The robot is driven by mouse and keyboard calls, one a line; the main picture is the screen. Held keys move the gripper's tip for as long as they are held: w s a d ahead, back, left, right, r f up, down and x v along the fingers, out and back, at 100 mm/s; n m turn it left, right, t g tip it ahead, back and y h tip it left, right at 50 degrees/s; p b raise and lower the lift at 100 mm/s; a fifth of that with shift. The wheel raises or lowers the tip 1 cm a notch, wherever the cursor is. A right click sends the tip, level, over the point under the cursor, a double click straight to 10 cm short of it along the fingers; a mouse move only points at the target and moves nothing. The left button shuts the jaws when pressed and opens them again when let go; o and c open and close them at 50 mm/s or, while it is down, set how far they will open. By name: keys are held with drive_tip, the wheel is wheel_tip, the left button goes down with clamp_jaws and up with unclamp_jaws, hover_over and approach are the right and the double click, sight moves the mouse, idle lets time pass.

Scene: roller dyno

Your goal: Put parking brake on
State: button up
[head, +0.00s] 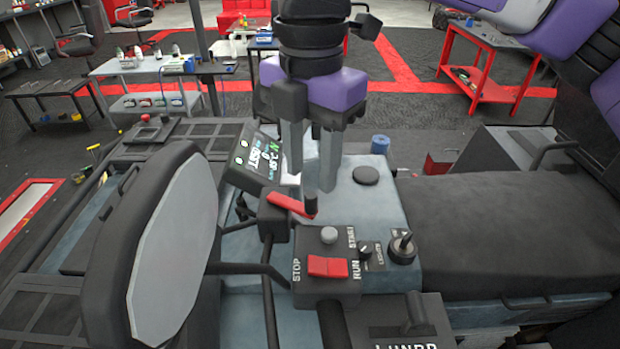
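A red lever (290,204) sticks out beside the tilted display on the vehicle's handlebar; no label marks it as the parking brake. A short black upright knob (311,203) stands at its right end. My gripper (308,184) points down from above with its grey fingers apart. The fingertips are just above the knob in the picture; I cannot tell whether they touch it. Nothing shows held between them. The lever's right end and the knob's base are close together, and their joint is hard to make out.
A switch box (327,268) with a red STOP/RUN rocker sits just below the lever. The display (254,160) is at left, and a large mirror (165,245) stands further left. A key switch (402,246) and the black seat (500,225) lie to the right.

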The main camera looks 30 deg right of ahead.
sight(311, 195)
drive_tip(key=shift+f, duration=2.3)
clamp_jaws()
